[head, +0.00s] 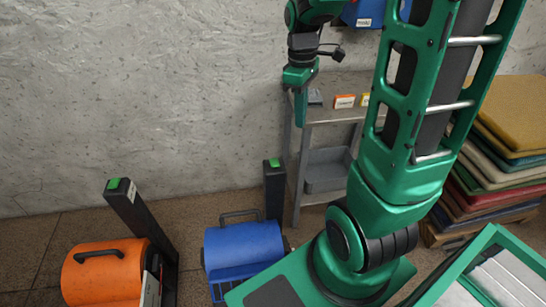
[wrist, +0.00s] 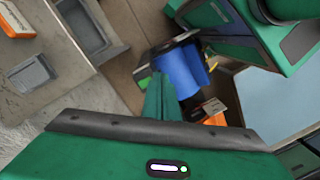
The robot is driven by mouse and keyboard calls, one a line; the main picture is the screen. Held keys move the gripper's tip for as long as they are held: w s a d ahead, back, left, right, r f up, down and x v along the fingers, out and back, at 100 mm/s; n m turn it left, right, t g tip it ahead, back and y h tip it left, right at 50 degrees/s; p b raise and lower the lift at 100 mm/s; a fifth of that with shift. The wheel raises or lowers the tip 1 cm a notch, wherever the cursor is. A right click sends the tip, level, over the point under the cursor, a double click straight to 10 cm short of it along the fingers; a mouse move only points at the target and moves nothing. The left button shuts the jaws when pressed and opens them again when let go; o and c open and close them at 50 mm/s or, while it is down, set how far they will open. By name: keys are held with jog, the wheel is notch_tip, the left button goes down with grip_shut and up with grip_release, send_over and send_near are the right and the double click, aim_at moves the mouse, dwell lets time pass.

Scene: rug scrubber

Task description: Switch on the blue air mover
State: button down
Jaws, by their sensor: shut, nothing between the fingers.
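The blue air mover (head: 243,247) stands on the floor below the shelf, with a black handle on top. A black post (head: 274,190) rises beside it, topped by a green switch (head: 274,163). My gripper (head: 301,122) is shut and empty, pointing down, well above and slightly right of that switch. In the wrist view the blue air mover (wrist: 180,70) lies beyond my closed fingers (wrist: 160,90). A green patch (wrist: 143,84), apparently the switch, shows just left of the fingers. The switch's position, on or off, cannot be told.
An orange air mover (head: 105,272) with its own post and green switch (head: 114,183) stands at left. A grey metal shelf (head: 335,114) with small boxes and a grey bin (head: 327,172) is close to my gripper. Stacked mats (head: 500,160) stand at right.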

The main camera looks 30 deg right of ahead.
aim_at(275, 165)
jog(key=w+a+f+n, duration=0.3)
jog(key=w+f+n, duration=0.4)
jog(key=w, duration=0.2)
jog(key=shift+g+y, duration=0.3)
jog(key=f, duration=0.4)
jog(key=s+f, duration=0.1)
jog(key=f, duration=0.4)
jog(key=s+f, duration=0.1)
jog(key=f, duration=0.3)
jog(key=shift+a+f, duration=0.25)
jog(key=shift+f, duration=0.1)
